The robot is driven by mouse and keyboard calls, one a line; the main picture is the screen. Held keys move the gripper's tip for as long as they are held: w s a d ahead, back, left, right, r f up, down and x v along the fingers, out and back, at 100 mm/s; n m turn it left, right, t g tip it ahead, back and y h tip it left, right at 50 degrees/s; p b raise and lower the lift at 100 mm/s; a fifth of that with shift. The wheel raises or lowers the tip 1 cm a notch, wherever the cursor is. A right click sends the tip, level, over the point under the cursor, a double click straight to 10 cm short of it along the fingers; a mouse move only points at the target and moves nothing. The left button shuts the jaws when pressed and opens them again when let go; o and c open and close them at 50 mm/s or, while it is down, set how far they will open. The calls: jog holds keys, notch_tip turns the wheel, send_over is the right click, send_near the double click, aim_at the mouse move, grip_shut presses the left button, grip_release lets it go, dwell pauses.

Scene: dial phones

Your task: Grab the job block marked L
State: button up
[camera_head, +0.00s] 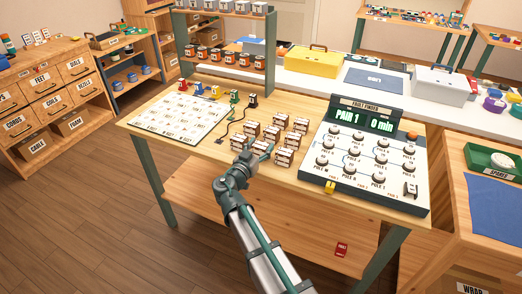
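Several small wooden job blocks (293,140) with white labelled faces stand in a cluster at the middle of the workbench. Their letters are too small to read, so I cannot tell which is marked L. My gripper (259,151) is at the front left of the cluster, low over the bench and close to the front blocks. One front block (284,158) stands just to its right, and another block (240,142) stands to its left. My gripper and wrist partly hide the blocks there. Whether the fingers are open, shut or touching a block does not show.
A fault finder panel (370,160) with knobs and a "PAIR 1" display stands right of the blocks. A white card grid (180,115) lies left, with small coloured pieces (197,89) behind it. A shelf of cans (230,57) rises at the back. A red tag (341,249) lies on the lower shelf.

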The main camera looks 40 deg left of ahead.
jog(key=c, duration=0.6)
